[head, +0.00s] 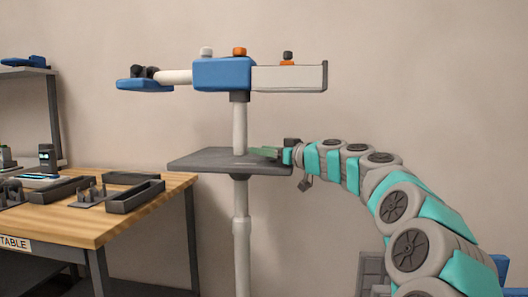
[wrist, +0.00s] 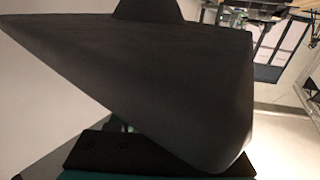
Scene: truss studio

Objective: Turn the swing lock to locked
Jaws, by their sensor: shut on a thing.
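A floor stand carries a blue head (head: 222,74) with a crossbar. A pale knob (head: 206,52), an orange knob (head: 240,51) and a dark knob on an orange base (head: 288,57) stand on top. No label shows which is the swing lock. My gripper (head: 266,153) is well below them, at the right rear of the stand's dark grey tray (head: 205,162). Its fingers look shut at the tray's edge, though their contact is partly hidden. In the wrist view a dark slab, apparently the tray (wrist: 150,75), fills the middle and hides most of the fingers.
The stand's pale post (head: 241,225) runs down below the tray. A wooden table (head: 90,224) with dark open trays (head: 136,195) stands at the left, beside a shelf (head: 40,110). The wall space above my arm, right of the stand, is clear.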

